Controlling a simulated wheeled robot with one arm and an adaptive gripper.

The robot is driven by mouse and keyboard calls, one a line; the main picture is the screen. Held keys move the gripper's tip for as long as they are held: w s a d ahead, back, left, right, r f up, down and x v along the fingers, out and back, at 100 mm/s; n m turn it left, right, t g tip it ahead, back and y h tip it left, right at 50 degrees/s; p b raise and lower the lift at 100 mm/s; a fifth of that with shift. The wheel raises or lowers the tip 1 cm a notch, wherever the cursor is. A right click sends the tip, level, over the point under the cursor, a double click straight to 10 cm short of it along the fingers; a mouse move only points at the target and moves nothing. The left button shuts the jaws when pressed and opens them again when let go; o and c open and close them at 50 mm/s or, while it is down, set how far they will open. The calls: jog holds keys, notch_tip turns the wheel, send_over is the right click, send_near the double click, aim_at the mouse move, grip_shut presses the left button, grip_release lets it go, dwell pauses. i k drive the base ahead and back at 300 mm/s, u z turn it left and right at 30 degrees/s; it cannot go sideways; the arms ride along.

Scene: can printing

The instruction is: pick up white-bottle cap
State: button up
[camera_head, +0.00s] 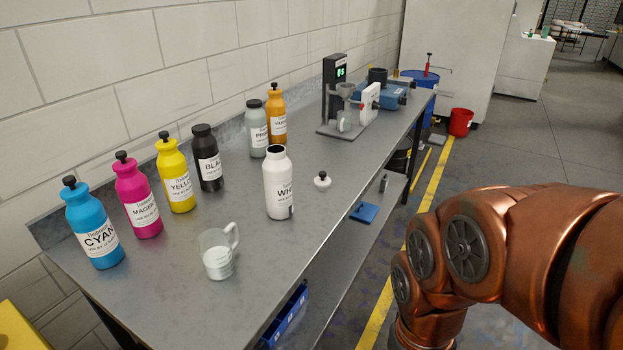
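The white-bottle cap (322,181) lies on the grey metal table, just right of the white bottle. It is a white disc with a small dark knob on top. The white bottle (279,185) stands upright and uncapped, with its dark mouth showing. The cap is apart from the bottle and close to the table's right edge. My copper-coloured arm fills the lower right of the view. My gripper is outside the picture, so its state and its place relative to the cap are hidden.
A measuring cup (217,262) with white contents stands front left of the white bottle. Capped cyan (92,225), magenta (137,198), yellow (175,175) and black (207,160) bottles line the wall side. A machine (345,105) stands farther back. The table between cap and machine is clear.

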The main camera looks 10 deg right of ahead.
aim_at(322, 180)
jog(key=z, duration=2)
jog(key=i, duration=1)
jog(key=u, duration=3.35)
jog(key=i, duration=0.45)
jog(key=z, duration=0.1)
